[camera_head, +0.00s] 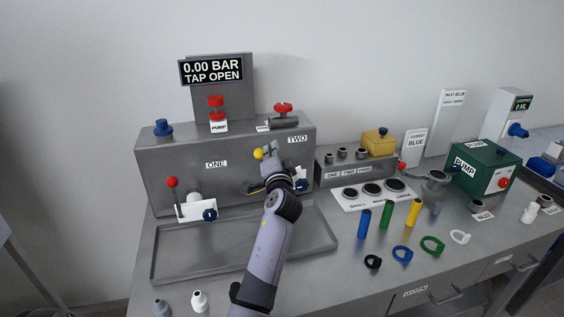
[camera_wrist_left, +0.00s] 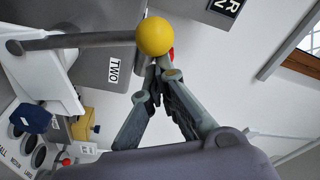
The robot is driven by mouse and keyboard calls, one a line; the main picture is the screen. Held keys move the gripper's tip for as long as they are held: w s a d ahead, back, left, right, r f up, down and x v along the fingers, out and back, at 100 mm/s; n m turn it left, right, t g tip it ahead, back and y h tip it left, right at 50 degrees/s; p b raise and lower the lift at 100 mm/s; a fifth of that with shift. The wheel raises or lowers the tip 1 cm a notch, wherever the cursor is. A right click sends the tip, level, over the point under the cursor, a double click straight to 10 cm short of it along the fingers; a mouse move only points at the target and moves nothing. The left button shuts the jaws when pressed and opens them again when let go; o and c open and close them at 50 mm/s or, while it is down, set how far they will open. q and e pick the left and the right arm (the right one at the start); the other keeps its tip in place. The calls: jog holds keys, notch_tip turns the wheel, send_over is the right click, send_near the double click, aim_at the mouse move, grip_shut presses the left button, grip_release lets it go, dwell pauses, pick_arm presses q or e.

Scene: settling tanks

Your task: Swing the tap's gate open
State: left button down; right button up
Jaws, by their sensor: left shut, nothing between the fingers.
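A lever with a yellow ball knob (camera_head: 258,154) is on the front of the grey cabinet (camera_head: 160,172), by the label TWO. In the left wrist view the yellow ball (camera_wrist_left: 155,36) sits at the end of a grey rod coming from a white plate (camera_wrist_left: 45,75) with a blue knob (camera_wrist_left: 28,118). My left gripper (camera_head: 270,155) is shut and empty beside the ball; its fingertips (camera_wrist_left: 158,70) appear just below it in the wrist view. I cannot tell whether they touch. My left arm hides part of this tap. My right gripper is not in view.
A red-knobbed lever (camera_head: 172,184) stands by label ONE. A display (camera_head: 212,70) reads 0.00 BAR, TAP OPEN. A shallow tray (camera_head: 172,269) lies below. Blue, green and yellow cylinders (camera_head: 387,213) and coloured rings (camera_head: 402,254) are at right.

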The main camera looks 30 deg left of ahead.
aim_at(261, 154)
pick_arm(q)
jog(key=s+a+n+b, duration=0.1)
jog(key=s+f+n+b, duration=0.1)
jog(key=n+b, duration=0.1)
jog(key=shift+s+a+y, duration=0.35)
jog(key=shift+s+y, duration=0.05)
jog(key=s+a+f+n+y+b, duration=0.1)
jog(key=s+a+f+n+b, duration=0.2)
jog(key=n+b, duration=0.3)
jog(key=shift+s+a+n+g, duration=0.3)
jog(key=shift+s+a+n, duration=0.1)
jog(key=shift+s+a, duration=0.2)
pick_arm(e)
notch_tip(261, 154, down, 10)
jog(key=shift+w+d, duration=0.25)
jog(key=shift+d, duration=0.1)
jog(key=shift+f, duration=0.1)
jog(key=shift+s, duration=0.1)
pick_arm(q)
jog(key=shift+r, duration=0.1)
